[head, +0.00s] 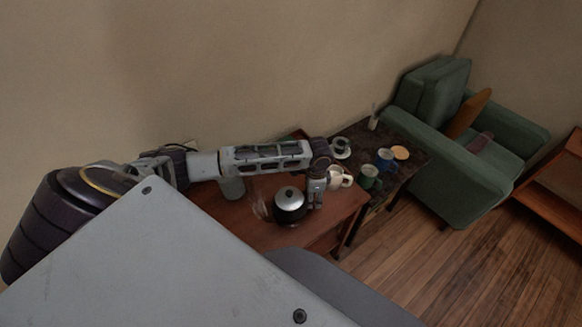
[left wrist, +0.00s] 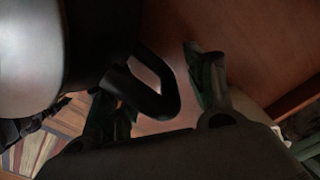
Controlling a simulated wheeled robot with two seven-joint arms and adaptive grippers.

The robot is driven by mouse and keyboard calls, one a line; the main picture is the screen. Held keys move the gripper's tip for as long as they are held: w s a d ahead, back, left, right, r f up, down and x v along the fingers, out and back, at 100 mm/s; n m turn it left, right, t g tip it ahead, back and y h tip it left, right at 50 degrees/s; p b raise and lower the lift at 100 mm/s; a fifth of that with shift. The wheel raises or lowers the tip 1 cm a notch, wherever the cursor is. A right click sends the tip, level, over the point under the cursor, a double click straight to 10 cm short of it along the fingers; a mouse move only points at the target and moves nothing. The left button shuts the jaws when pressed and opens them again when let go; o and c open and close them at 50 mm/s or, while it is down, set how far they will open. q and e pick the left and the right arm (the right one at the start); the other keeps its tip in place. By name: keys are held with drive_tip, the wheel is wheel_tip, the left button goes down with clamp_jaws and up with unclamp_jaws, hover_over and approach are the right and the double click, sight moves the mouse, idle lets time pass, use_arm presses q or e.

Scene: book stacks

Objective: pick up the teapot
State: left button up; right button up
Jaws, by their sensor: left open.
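The teapot (head: 288,208), dark with a silver lid and a black knob, stands on the reddish-brown wooden table. My left gripper (head: 314,203) points down close beside the teapot's right side. In the left wrist view, the teapot's body (left wrist: 35,50) fills the upper left and its black loop handle (left wrist: 160,98) reaches between my two open fingers (left wrist: 155,80). I cannot tell whether a finger touches the handle. My right gripper is not in view.
A cream cup (head: 341,178) stands just right of my gripper. A grey container (head: 233,188) is behind the teapot to the left. A dark side table (head: 402,172) holds several cups, and a green armchair (head: 462,170) stands beyond. Wooden floor (head: 420,250) is clear at right.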

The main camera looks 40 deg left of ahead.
use_arm(q)
drive_tip(key=shift+f, duration=0.3)
drive_tip(key=shift+c, duration=0.3)
clamp_jaws()
drive_tip(key=shift+w+r, duration=0.1)
idle(0.3)
